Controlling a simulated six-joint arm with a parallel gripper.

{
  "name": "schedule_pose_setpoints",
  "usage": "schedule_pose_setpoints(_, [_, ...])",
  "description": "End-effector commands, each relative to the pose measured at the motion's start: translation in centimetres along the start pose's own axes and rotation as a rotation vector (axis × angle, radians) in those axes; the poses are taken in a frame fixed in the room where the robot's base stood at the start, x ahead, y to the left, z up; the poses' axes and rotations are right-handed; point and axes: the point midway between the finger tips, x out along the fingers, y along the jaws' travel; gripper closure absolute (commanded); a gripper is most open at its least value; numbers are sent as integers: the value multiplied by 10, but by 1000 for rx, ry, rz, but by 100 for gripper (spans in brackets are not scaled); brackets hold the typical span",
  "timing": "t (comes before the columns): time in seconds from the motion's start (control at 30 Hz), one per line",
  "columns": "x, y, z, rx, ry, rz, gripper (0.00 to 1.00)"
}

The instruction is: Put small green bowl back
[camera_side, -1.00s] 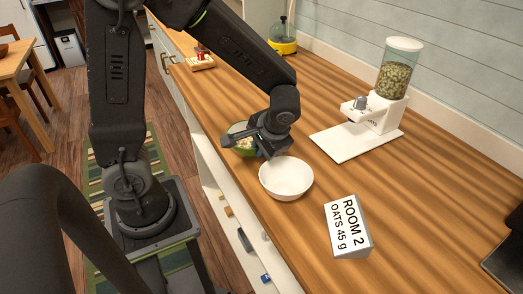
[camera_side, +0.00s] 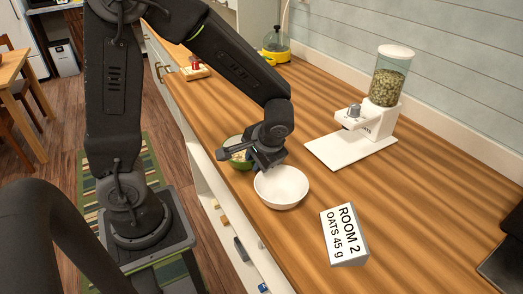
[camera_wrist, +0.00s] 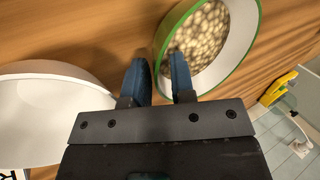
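The small green bowl (camera_side: 232,161) stands on the wooden counter, holding pale round pieces. In the side view my gripper partly hides it. The wrist view shows its green rim and white inside wall (camera_wrist: 237,50). My gripper (camera_wrist: 159,75) is low at the bowl's near edge, with its two blue fingers apart. One finger is outside the bowl and the other is over its inside, with the rim between them. I cannot tell whether either finger touches the wall. In the side view my gripper (camera_side: 250,158) is just behind the white bowl.
A larger white bowl (camera_side: 281,189) stands close to the gripper; it also shows in the wrist view (camera_wrist: 50,115). A box labelled "ROOM 2 OATS 45 g" (camera_side: 345,237) lies nearer. A dispenser (camera_side: 385,95) stands on a white board (camera_side: 345,150). The right counter is mostly clear.

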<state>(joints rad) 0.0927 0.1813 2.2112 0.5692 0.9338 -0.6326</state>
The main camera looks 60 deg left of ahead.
Motion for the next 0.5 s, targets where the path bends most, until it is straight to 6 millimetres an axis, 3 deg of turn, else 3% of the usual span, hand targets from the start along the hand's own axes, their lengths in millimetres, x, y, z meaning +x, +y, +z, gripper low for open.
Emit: schedule_pose_setpoints(0.5, [-98,1,-1,1,5,1,77])
